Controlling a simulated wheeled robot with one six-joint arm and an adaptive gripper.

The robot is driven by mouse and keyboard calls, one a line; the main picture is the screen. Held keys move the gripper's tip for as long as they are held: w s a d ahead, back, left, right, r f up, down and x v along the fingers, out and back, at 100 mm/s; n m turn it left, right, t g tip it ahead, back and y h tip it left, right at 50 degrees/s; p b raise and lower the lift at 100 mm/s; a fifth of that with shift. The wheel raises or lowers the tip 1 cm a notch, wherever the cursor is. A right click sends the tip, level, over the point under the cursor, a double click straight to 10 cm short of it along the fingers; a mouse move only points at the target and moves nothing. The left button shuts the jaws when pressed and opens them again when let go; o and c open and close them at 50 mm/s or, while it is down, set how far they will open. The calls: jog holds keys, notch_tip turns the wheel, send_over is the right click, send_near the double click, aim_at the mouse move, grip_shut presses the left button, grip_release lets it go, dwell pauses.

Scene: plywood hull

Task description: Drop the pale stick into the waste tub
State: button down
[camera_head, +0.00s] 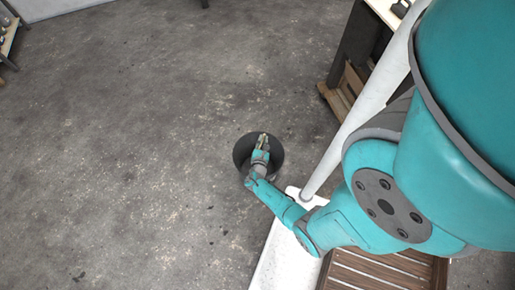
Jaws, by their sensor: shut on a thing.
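The waste tub (241,153) is a round, dark container on the concrete floor near the middle of the view. My arm reaches down to it from the right. My gripper (262,140) is over the tub in the picture, pointing toward its far side. It is shut on the pale stick, which is too small and too covered by the fingers to make out clearly. How high the gripper is above the rim cannot be told. My wrist hides part of the tub's near side and inside.
Bare grey floor (130,150) lies open to the left of the tub. A wooden crate (346,90) stands by a table at upper right. Furniture edges show at the upper left. A brown slatted wooden surface (375,272) is at the bottom right.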

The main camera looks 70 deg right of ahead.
jog(key=shift+f, duration=1.4)
jog(key=c, duration=1.1)
grip_release()
jog(key=v, duration=1.2)
